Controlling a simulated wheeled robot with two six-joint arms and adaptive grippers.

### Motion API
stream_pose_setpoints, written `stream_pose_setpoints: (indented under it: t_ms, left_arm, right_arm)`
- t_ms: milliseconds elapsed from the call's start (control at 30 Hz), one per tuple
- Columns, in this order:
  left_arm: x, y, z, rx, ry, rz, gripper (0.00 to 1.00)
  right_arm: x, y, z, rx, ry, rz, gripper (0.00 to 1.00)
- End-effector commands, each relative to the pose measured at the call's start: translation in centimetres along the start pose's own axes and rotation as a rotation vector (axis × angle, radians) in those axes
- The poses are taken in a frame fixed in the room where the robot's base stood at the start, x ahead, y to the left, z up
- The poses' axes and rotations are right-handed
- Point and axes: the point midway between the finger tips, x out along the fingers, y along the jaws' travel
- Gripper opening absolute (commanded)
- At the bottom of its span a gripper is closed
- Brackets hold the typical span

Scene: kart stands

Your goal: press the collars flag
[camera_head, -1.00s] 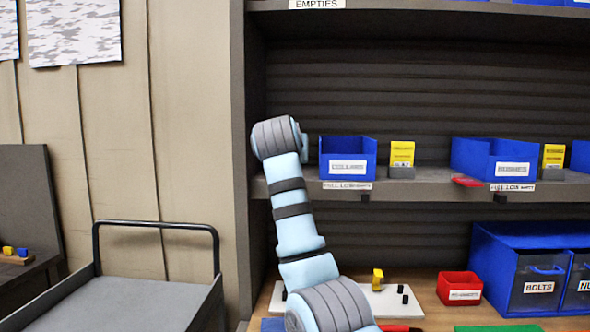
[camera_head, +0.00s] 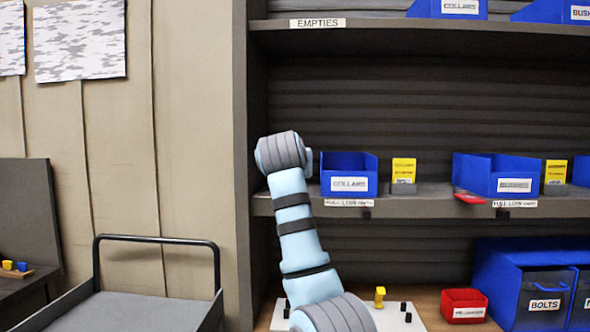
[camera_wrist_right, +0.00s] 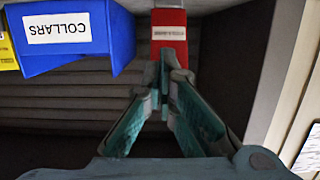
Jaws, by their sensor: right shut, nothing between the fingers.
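The blue COLLARS bin (camera_head: 349,176) stands on the middle shelf. It shows upside down in the right wrist view (camera_wrist_right: 68,38). Beside it in that view is a red flag (camera_wrist_right: 168,20) with a white label strip. I take this to be the collars flag; my wrist hides it in the head view. My right gripper (camera_wrist_right: 166,72) is shut and empty, with its fingertips overlapping the lower part of the red flag. I cannot tell whether they touch it. In the head view my arm rises to the left of the bin and its fingers are hidden. My left gripper is not in view.
A yellow card (camera_head: 403,170) stands right of the bin. Further right is another blue bin (camera_head: 497,176) with a red flag (camera_head: 469,198) lying flat before it. The shelf upright (camera_head: 244,165) is close left of my wrist. A red bin (camera_head: 464,305) stands below.

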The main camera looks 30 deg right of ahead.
Motion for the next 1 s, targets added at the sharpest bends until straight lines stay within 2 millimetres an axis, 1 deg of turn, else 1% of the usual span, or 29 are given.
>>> stream_pose_setpoints:
  t_ms: [267, 367, 467, 567, 700, 800, 900, 1000]
  left_arm:
    - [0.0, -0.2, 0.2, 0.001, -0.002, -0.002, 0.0]
    - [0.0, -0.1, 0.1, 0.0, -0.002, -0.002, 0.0]
    - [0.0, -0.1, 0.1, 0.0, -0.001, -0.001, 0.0]
    - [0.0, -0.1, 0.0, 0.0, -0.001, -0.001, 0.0]
    - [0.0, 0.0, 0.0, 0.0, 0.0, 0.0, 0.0]
    - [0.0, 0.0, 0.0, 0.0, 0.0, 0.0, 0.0]
    - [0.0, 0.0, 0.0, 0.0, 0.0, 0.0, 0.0]
    - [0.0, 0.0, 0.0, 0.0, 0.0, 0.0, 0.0]
  right_arm:
    - [-0.1, 0.0, 0.0, 0.0, 0.0, 0.0, 0.0]
    - [-0.7, 0.0, -0.1, 0.0, 0.002, 0.0, 0.0]
    - [-2.1, -0.1, -0.1, 0.002, 0.003, -0.002, 0.0]
    - [-4.2, -0.1, -0.1, 0.001, 0.003, -0.002, 0.0]
    - [-7.5, -0.1, 0.0, 0.003, 0.003, -0.004, 0.0]
    - [-9.6, -0.1, 0.0, 0.002, 0.002, -0.003, 0.0]
    - [-11.0, 0.0, 0.0, 0.0, 0.002, -0.002, 0.0]
    - [-11.8, 0.0, 0.0, 0.0, 0.0, -0.001, 0.0]
